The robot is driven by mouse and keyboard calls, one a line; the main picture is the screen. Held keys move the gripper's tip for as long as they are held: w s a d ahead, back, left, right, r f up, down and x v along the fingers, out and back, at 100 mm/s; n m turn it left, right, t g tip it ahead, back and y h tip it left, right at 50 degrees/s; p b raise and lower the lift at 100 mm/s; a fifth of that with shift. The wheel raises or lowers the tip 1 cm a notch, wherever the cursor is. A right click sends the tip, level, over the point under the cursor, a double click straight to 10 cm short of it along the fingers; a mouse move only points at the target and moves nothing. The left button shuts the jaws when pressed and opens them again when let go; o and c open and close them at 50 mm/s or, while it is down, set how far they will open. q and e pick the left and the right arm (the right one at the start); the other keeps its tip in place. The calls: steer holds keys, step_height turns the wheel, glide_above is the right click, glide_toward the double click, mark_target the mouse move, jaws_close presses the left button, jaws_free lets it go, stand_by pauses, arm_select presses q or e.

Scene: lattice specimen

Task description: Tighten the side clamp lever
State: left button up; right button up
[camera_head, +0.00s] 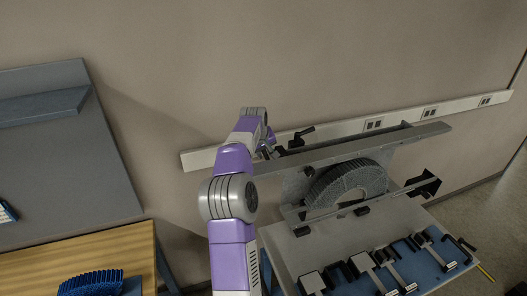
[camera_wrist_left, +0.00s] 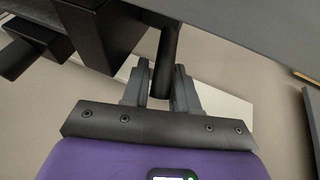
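The black side clamp lever (camera_head: 301,136) stands at the back rail of the specimen fixture in the head view. Its handle (camera_wrist_left: 168,60) hangs down between the fingers in the left wrist view. My left gripper (camera_head: 268,152) is beside the clamp in the head view. A black clamp block (camera_wrist_left: 98,35) is left of the handle. The grey arched lattice specimen (camera_head: 345,183) sits in the fixture. My right gripper is not in view.
The grey fixture rail (camera_head: 352,150) runs in front of the clamp, close to the wall. A blue mat with several black-and-grey clamps (camera_head: 385,270) lies on the bench. A wooden table (camera_head: 60,255) with a blue ribbed piece (camera_head: 90,283) is at left.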

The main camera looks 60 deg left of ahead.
arm_select(q)
jaws_close()
steer(key=shift+a+f+h+p, duration=0.4)
steer(key=shift+h+p, duration=0.65)
steer(key=shift+h, duration=0.05)
steer(key=shift+f, duration=0.1)
jaws_free()
